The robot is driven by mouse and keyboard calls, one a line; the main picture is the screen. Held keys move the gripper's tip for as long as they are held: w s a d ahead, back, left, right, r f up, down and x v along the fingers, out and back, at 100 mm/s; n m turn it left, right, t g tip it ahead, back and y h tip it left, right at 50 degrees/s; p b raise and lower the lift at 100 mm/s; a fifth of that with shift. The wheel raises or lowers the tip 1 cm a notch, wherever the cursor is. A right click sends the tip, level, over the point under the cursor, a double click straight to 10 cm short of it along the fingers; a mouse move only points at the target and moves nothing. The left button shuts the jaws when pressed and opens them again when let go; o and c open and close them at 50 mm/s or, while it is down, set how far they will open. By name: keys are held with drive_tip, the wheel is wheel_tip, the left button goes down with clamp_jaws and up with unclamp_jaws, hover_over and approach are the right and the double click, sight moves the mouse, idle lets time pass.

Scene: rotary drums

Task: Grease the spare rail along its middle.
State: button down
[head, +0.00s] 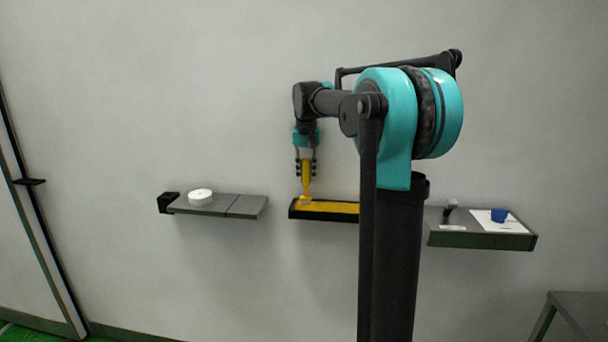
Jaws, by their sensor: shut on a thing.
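My gripper (306,169) points down in front of the wall and is shut on a yellow tool (306,182). The tool hangs upright, and its wider lower end is at the left part of a long black tray (292,212) with a yellow surface inside. I cannot tell whether the tool touches that surface. My arm column hides the tray's right end. No part is clearly marked as the spare rail, and I cannot tell which piece it is.
A grey shelf (240,206) at left bears a white disc (200,196) and a black block (168,201). A right shelf (475,239) bears a blue cup-like thing (499,215) on a white sheet (488,227) and a small grey item (449,207). A grey table (580,305) stands lower right.

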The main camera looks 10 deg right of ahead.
drive_tip(key=shift+s+d+r, duration=0.1)
drive_tip(key=shift+d+r, duration=0.05)
drive_tip(key=shift+d, duration=0.2)
drive_tip(key=shift+r, duration=3.85)
drive_tip(key=shift+a, duration=0.1)
